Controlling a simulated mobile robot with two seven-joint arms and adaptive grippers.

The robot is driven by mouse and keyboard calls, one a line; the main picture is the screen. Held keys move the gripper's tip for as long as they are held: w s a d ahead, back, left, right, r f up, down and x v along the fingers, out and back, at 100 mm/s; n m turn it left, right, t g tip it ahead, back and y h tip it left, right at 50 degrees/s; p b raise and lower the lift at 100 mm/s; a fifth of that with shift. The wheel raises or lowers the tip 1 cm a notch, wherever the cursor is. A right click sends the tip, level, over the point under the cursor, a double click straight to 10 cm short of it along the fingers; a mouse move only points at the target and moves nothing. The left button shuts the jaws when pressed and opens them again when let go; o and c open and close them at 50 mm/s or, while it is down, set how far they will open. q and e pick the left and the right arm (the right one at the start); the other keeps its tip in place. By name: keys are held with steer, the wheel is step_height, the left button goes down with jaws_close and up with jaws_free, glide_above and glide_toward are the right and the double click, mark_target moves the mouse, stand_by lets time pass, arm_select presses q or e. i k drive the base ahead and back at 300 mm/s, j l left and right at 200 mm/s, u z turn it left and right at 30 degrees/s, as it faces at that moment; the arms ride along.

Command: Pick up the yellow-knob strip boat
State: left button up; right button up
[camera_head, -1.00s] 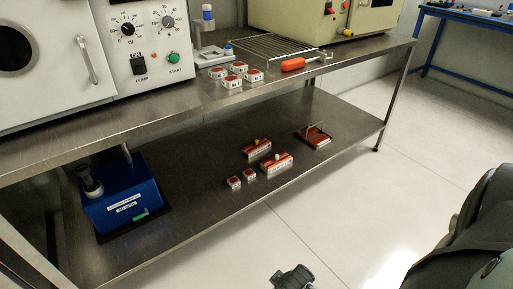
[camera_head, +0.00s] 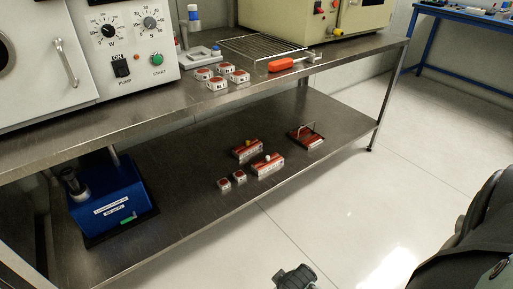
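The strip boat with the yellow knob (camera_head: 247,151) is a small red-topped, pale-sided block on the lower shelf. A similar strip boat with a whitish knob (camera_head: 267,165) sits just in front of it, to its right. A dark grey part of mine (camera_head: 295,279) shows at the bottom edge, over the floor and well away from the boats. It looks like the wrist end of my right arm, but no fingertips can be made out. My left gripper is not in view. Neither boat is held.
The floor in front is clear.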

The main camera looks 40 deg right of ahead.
mark_target(244, 150)
steer(key=l+z, duration=0.2)
steer(key=l, duration=0.55)
steer(key=l+z, duration=0.25)
steer(key=l, duration=0.5)
steer(key=i+l+z, duration=0.2)
steer(key=l, duration=0.55)
steer(key=k, duration=0.1)
